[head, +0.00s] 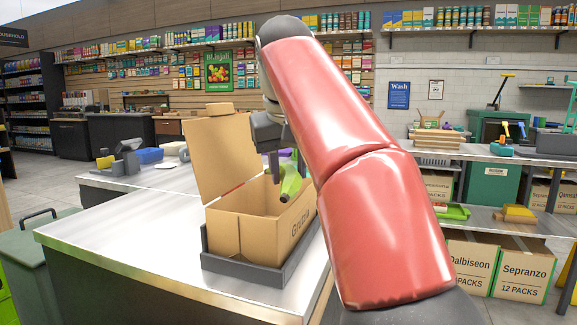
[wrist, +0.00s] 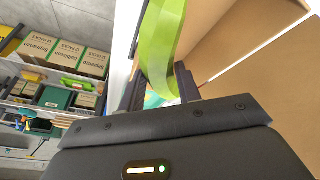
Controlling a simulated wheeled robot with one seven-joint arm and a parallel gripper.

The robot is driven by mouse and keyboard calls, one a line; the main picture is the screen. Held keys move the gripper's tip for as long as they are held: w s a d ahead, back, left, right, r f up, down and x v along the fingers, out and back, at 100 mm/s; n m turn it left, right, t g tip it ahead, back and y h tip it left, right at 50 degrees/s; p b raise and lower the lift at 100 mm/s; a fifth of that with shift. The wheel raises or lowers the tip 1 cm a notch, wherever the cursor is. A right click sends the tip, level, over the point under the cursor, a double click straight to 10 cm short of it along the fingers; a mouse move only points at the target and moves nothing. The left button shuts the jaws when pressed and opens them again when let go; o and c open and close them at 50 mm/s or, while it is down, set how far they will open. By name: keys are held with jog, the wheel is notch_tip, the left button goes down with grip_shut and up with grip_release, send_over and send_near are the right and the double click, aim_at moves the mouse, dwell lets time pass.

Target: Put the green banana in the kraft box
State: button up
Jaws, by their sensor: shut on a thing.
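The green banana (head: 290,183) is held by my gripper (head: 283,165) over the open kraft box. The banana also shows in the wrist view (wrist: 163,40), upright between the two fingers (wrist: 160,90). My gripper is shut on it. The kraft box (head: 252,237) stands on a dark tray (head: 250,272) on the metal counter, with its tall back flap raised. The banana's lower end is near the level of the box rim; I cannot tell how far inside it is. My red arm hides the right side of the box.
The metal counter (head: 130,235) is clear to the left of the box. A scale-like device (head: 123,160) and a blue item (head: 150,156) sit farther back. A dark bin (head: 45,260) stands at the left. Shelves with labelled boxes (head: 522,268) are at the right.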

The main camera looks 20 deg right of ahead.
aim_at(288, 169)
jog(key=shift+f+b, duration=0.6)
jog(key=shift+f, duration=0.1)
dwell(0.4)
jog(key=o, duration=0.6)
jog(key=shift+p+v, duration=2)
jog(key=shift+v, duration=1)
